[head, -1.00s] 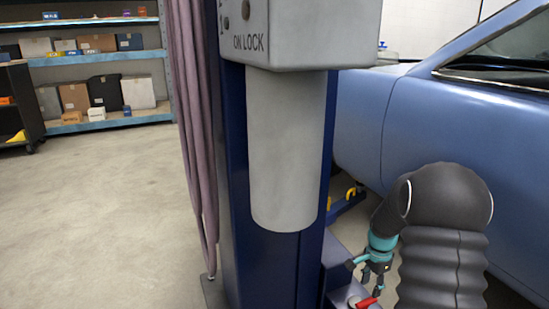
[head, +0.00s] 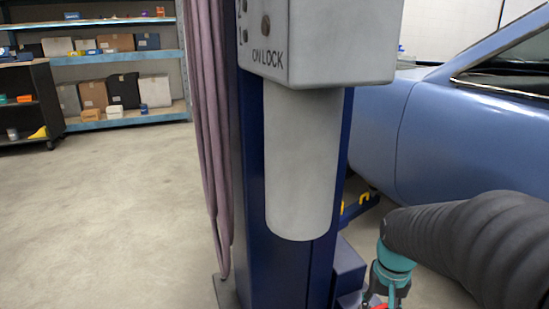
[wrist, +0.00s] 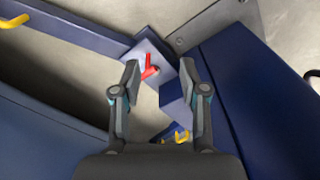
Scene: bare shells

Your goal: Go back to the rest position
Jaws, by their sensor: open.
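My gripper shows in the wrist view (wrist: 160,82) with its two fingers spread apart and nothing between them. Beyond the fingertips lies a red handle (wrist: 150,68) on a blue bracket of the lift. The fingers look apart from it. In the head view my arm comes in from the lower right. My gripper is mostly cut off by the bottom edge there, and a bit of red shows beside it.
A blue lift post (head: 300,272) with a grey control box (head: 320,45) and grey cylinder (head: 302,165) stands in front. A blue car (head: 450,130) is at the right. Shelves (head: 125,55) and a black cart (head: 28,105) stand back left. Floor at left is clear.

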